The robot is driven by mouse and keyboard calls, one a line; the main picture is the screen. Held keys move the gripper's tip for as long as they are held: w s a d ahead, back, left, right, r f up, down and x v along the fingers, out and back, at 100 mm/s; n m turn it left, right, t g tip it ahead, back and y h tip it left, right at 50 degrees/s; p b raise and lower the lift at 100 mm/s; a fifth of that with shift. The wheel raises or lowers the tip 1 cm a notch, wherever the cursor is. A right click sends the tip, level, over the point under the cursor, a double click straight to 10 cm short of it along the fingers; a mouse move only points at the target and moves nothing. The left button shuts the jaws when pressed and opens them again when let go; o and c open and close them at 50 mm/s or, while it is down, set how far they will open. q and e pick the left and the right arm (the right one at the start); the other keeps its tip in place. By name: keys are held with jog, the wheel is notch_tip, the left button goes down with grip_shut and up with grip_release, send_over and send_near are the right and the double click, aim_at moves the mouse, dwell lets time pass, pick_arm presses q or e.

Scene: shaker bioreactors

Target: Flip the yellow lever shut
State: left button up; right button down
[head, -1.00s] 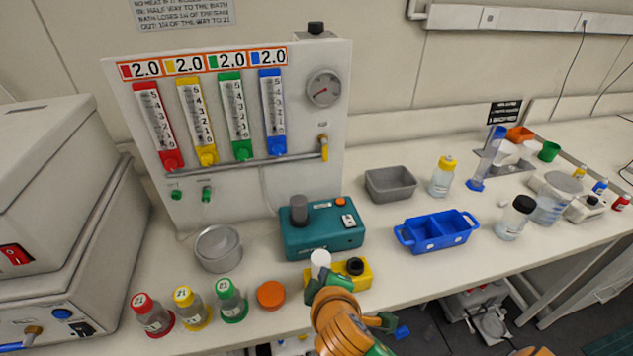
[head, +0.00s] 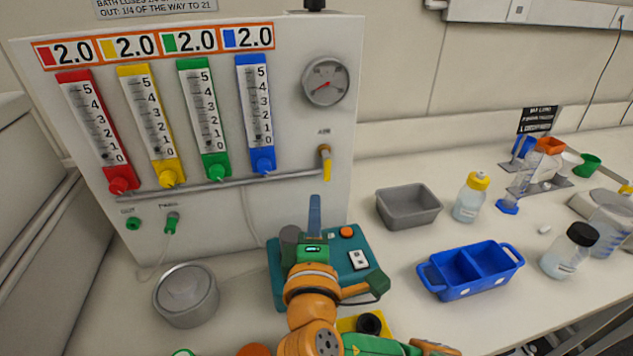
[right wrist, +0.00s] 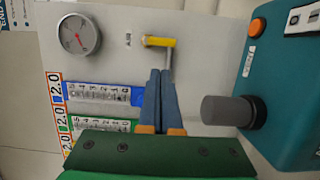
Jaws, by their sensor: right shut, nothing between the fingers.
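The yellow lever (head: 327,169) hangs down from a brass valve at the right end of the grey pipe on the white panel, below the round gauge. It also shows in the right wrist view (right wrist: 160,41), just beyond my fingertips. My right gripper (head: 315,200) is shut and empty, its blue-grey fingers together and pointing up toward the panel. In the right wrist view the fingertips (right wrist: 160,73) appear below the lever in the picture, with a visible gap. In the head view they are left of and lower than the lever. My left gripper is not in view.
A teal pump box (head: 354,269) with a grey cylinder (right wrist: 228,111) stands close beside my right gripper. Four coloured flowmeters, including the blue one (head: 256,115), line the panel. A grey tray (head: 408,222) and a blue tray (head: 435,283) sit to the right.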

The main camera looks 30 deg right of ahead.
aim_at(327, 167)
jog(key=b+x, duration=0.1)
jog(key=x, duration=0.2)
jog(key=b+x, duration=0.1)
jog(key=x, duration=0.2)
jog(key=f+b+x, duration=0.1)
jog(key=x, duration=0.2)
jog(key=shift+w+d, duration=0.15)
jog(key=shift+w, duration=0.1)
jog(key=shift+w+d+r, duration=0.1)
jog(key=shift+w+d, duration=0.1)
jog(key=shift+w, duration=0.05)
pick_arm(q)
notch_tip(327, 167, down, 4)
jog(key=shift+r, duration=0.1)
